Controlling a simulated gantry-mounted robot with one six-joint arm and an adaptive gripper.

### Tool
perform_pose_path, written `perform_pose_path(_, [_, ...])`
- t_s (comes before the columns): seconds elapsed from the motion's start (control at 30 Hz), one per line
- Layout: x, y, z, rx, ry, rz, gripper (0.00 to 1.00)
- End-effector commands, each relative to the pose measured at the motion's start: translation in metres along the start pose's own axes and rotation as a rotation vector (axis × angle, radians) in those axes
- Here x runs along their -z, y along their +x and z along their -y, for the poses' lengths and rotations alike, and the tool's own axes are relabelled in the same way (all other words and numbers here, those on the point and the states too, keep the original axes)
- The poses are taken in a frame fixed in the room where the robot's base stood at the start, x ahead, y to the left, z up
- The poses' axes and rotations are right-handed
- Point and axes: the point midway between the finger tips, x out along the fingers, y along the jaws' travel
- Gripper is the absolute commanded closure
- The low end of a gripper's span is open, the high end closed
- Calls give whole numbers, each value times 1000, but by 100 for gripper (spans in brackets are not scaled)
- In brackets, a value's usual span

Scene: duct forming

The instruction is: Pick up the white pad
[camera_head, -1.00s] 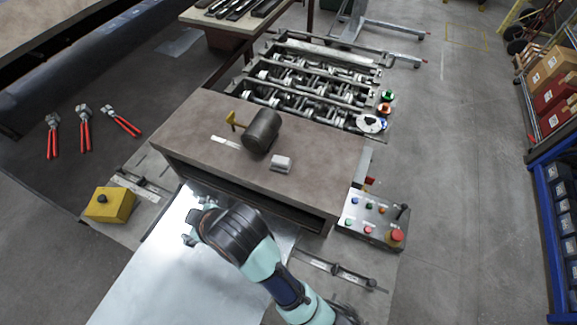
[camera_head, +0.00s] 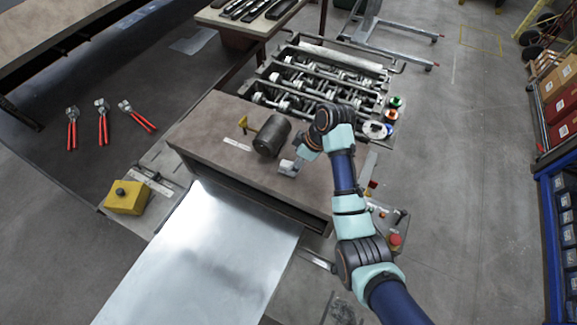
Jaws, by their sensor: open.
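The small white pad (camera_head: 287,169) lies on the brown top of the machine (camera_head: 215,130), to the right of the dark mallet (camera_head: 271,138). My gripper (camera_head: 296,163) is at the pad's upper right side, reaching down and left from my wrist. The gripper is open. It is small and partly covers the pad, so I cannot tell whether the fingers touch the pad or stand around it.
A shiny metal sheet (camera_head: 205,255) extends from the machine's front. The control box (camera_head: 390,222) is partly behind my arm. Rollers (camera_head: 320,80) lie behind.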

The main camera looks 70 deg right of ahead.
Motion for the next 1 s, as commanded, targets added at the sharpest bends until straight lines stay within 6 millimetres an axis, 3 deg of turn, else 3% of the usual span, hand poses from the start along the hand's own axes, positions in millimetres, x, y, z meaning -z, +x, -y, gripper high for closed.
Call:
perform_pose_path(0.3, [3,47,1,1,1,2,24])
perform_pose_path(0.53, [3,50,0,-1,1,1,24])
perform_pose_path(0.93, [3,50,0,-1,1,1,89])
perform_pose_path(1.0, [3,50,0,-1,0,0,90])
